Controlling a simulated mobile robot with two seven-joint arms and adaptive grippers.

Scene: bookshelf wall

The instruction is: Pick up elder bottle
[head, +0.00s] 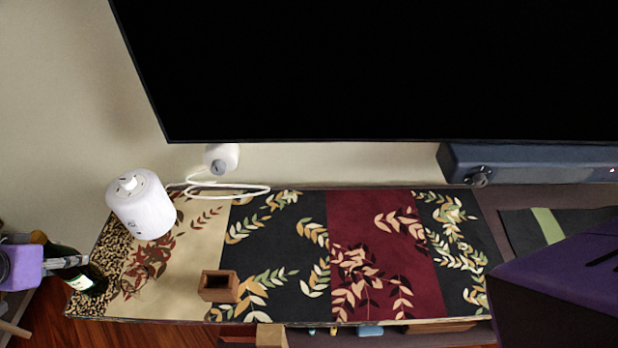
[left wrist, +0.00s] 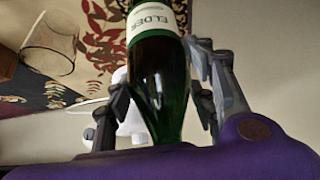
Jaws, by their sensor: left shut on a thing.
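The head view does not clearly show whether the bottle's base touches the shelf. My right gripper is not in view.
A white cylindrical device (head: 142,206) stands behind the bottle, with a white cable (head: 225,188) behind it. A clear glass (left wrist: 50,45) and a small wooden box (head: 219,286) are to the bottle's right in the head view. A large black screen (head: 390,65) hangs above.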

